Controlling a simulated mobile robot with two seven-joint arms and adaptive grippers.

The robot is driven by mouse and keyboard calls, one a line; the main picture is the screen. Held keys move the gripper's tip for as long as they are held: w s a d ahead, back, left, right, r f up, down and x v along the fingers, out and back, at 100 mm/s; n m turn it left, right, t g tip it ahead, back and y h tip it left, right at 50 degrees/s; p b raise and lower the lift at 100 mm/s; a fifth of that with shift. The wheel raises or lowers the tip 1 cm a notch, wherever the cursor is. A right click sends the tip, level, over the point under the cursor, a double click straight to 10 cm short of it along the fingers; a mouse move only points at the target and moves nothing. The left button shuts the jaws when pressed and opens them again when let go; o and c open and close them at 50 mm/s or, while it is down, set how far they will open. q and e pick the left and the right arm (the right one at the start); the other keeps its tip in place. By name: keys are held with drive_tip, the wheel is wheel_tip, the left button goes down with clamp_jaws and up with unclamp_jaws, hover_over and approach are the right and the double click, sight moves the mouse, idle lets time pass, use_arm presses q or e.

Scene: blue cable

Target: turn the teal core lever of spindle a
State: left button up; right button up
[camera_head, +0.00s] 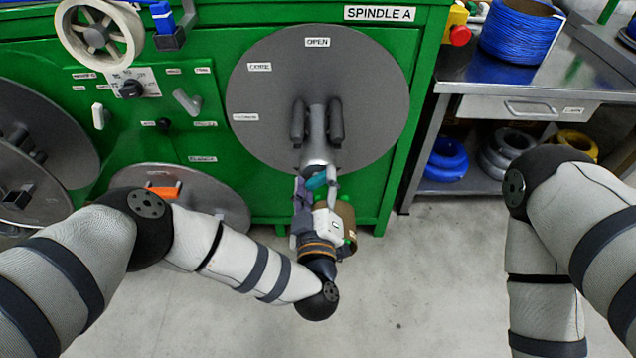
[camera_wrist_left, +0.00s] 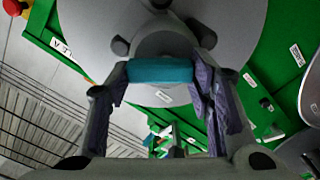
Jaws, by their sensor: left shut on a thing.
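Spindle A is a large grey disc (camera_head: 270,105) on the green machine, under a "SPINDLE A" label (camera_head: 380,13). A grey core with two dark bars sticks out from its middle. The teal core lever (camera_head: 317,181) sits at the lower front end of the core. My left gripper (camera_head: 318,185) reaches up to it from below. In the left wrist view the teal lever (camera_wrist_left: 160,69) lies crosswise between the two fingers of the left gripper (camera_wrist_left: 162,75), which are shut on it. My right arm shows at the right, but its gripper is out of view.
"OPEN" (camera_head: 317,42) and "CORE" (camera_head: 259,67) labels are on the disc. A steel bench (camera_head: 500,75) with a blue cable spool (camera_head: 520,30) stands at the right, with coils on its lower shelf. A red button (camera_head: 460,35) is near. The floor in front is clear.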

use_arm(q)
drive_tip(key=n, duration=0.2)
drive_tip(key=n+b, duration=0.1)
drive_tip(key=n, duration=0.2)
drive_tip(key=shift+a+f+n, duration=0.15)
drive_tip(key=shift+f+n, duration=0.05)
drive_tip(key=shift+n, duration=0.1)
drive_tip(key=shift+a+n+b, duration=0.1)
drive_tip(key=shift+n+b, duration=0.25)
drive_tip(key=shift+n, duration=1.65)
use_arm(e)
drive_tip(key=shift+s+f+g, duration=0.3)
drive_tip(key=shift+s+f, duration=0.45)
drive_tip(key=shift+f, duration=0.2)
use_arm(q)
drive_tip(key=o, duration=1.2)
drive_tip(key=shift+c, duration=0.2)
drive_tip(key=s, duration=1.2)
drive_tip(key=shift+r, duration=0.1)
